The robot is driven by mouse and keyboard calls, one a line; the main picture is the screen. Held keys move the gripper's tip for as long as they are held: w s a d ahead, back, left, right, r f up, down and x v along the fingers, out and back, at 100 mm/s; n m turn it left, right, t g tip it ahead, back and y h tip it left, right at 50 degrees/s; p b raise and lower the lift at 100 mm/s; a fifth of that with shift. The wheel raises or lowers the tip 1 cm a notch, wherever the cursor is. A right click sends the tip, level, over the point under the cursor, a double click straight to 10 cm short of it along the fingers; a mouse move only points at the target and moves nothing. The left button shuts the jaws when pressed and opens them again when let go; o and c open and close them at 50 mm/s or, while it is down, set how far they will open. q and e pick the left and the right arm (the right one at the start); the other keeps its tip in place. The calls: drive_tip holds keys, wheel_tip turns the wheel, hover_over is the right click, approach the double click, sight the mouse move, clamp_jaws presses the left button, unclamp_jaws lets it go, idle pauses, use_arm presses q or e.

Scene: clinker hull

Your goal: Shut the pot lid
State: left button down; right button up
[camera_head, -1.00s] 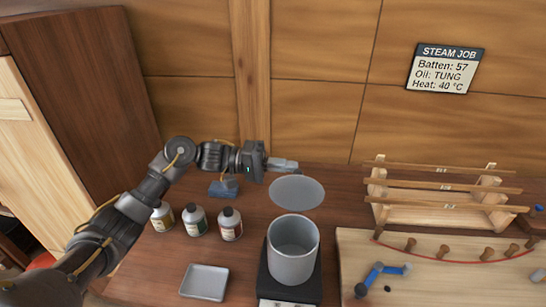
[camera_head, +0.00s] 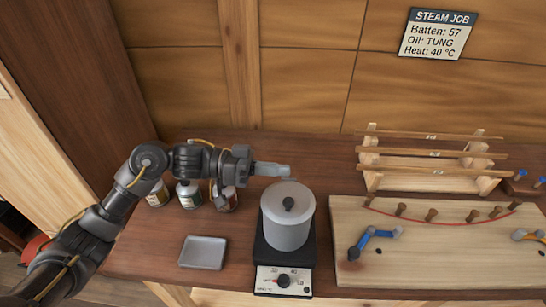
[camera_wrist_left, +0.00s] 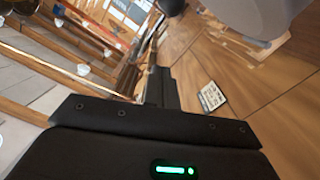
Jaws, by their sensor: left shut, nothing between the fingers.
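The grey pot (camera_head: 287,234) stands on the black hot plate (camera_head: 262,255). Its round grey lid (camera_head: 303,192) lies over the pot's mouth, with a dark knob on top, and the inside of the pot is hidden. My left gripper (camera_head: 284,170) is shut and empty, just behind and above the lid's far edge; I cannot tell whether it touches the lid. The left wrist view also shows my left gripper's dark body, and a grey rounded shape at the upper right that I cannot name for sure. My right gripper is not in view.
A grey tray (camera_head: 203,252) lies left of the hot plate. To the right are a wooden rack (camera_head: 420,181) and a pale board (camera_head: 440,262) with pegs and a blue tool (camera_head: 376,238).

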sight(275, 211)
use_arm(q)
drive_tip(key=s+f+m+b, duration=0.1)
drive_tip(key=s+f+m, duration=0.2)
drive_tip(key=shift+a+m, duration=0.15)
drive_tip(key=shift+m, duration=0.15)
drive_tip(key=shift+s+f+b, duration=0.4)
drive_tip(key=shift+f, duration=0.2)
drive_tip(key=r+p, duration=0.2)
drive_tip(key=p, duration=0.1)
drive_tip(key=r+p, duration=0.1)
drive_tip(key=r, duration=0.1)
drive_tip(key=shift+a, duration=0.35)
drive_tip(key=a+b, duration=0.3)
drive_tip(key=a, duration=0.7)
drive_tip(key=shift+w+r+b, duration=0.15)
drive_tip(key=shift+w+b, duration=0.1)
drive_tip(key=shift+b, duration=0.15)
